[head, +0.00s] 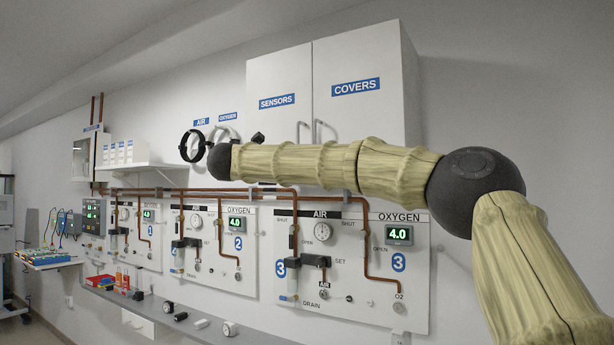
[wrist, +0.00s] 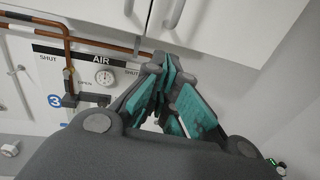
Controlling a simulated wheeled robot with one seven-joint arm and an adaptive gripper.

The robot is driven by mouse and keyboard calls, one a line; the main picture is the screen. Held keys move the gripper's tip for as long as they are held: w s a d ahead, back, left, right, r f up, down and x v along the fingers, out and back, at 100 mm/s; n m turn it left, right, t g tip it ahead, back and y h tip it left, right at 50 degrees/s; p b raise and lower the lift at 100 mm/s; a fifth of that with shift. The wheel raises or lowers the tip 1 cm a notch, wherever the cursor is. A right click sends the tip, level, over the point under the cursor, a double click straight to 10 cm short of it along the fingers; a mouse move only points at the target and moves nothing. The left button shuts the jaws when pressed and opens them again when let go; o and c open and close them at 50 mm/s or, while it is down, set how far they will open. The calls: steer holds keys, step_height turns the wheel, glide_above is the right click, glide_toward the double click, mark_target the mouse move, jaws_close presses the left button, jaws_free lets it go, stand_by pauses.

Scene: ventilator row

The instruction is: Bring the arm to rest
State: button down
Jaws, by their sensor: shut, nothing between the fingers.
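My gripper (wrist: 168,68) shows in the wrist view, its dark fingers with teal pads drawn together and nothing held between them. It is in front of the wall, near the lower edge of the white cabinet (wrist: 215,25). My arm crosses the head view from the lower right, bends at a dark joint and runs level to the left. It passes in front of the cabinet's lower part and above the third panel. The fingers cannot be made out clearly in the head view.
The white cabinet (head: 280,75) is labelled SENSORS and COVERS. Copper pipes (head: 262,193) run along the wall above the gas panels, including panel three (head: 345,255). A shelf (head: 150,168) holds white boxes. A grey counter (head: 150,310) below carries small parts.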

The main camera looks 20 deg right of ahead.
steer(key=shift+s+b+v, duration=0.2)
steer(key=shift+b+v, duration=0.2)
steer(key=shift+v, duration=2.3)
